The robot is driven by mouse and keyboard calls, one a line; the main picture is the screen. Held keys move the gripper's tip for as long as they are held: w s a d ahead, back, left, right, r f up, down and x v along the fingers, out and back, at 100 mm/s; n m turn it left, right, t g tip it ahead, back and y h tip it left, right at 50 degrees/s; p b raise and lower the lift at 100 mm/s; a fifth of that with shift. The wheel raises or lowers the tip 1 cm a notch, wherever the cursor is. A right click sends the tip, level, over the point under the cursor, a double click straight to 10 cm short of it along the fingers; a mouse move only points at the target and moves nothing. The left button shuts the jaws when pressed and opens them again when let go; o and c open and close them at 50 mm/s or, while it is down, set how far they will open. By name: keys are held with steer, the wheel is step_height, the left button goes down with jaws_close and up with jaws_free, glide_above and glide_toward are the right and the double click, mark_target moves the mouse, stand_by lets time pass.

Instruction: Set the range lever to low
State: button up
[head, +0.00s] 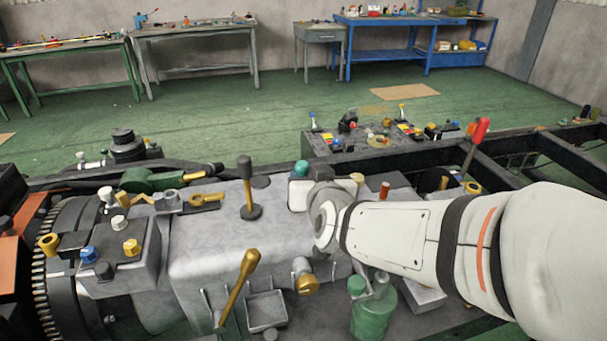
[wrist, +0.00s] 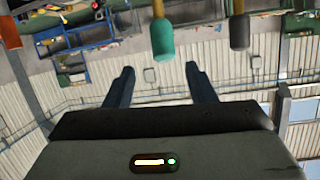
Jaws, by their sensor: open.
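Several levers stand on the grey gearbox housing (head: 205,240); no readable label tells which is the range lever. A dark-knobbed lever (head: 245,175) stands upright on the housing top. A teal knob (head: 302,168) shows just behind the end of my arm. The wrist view is upside down. There the teal knob on a yellow shaft (wrist: 163,40) lies in line with the gap between my fingers, and a grey knob (wrist: 239,32) is off to the right. My gripper (wrist: 159,68) is open, with nothing between its fingers. In the head view the fingers are hidden or indistinct.
A yellow lever (head: 238,288) leans at the front. A red-handled lever (head: 477,142) stands by the frame rails at right. A brown-red knob (head: 385,190) is near my arm. A green bottle-shaped part (head: 371,317) is below my arm. Benches line the back wall.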

mark_target(303, 172)
steer(key=a+f+t+b, duration=0.1)
steer(key=b, duration=0.1)
steer(key=w+f+m+t+h+b, duration=0.1)
steer(key=f+t+b, duration=0.1)
steer(key=shift+w+a+t, duration=0.2)
steer(key=shift+a+t, duration=0.1)
steer(key=shift+a, duration=0.1)
steer(key=shift+w+r+p, duration=0.15)
steer(key=shift+r+p, duration=0.15)
steer(key=shift+p, duration=0.3)
steer(key=shift+w+r+h+p, duration=0.15)
steer(key=shift+w+h+p, duration=0.25)
steer(key=shift+p, duration=0.65)
steer(key=p, duration=0.3)
steer(key=shift+w, duration=0.4)
steer(key=shift+w+p, duration=0.1)
steer(key=shift+p, duration=0.7)
steer(key=p, duration=0.3)
steer(key=shift+w, duration=0.25)
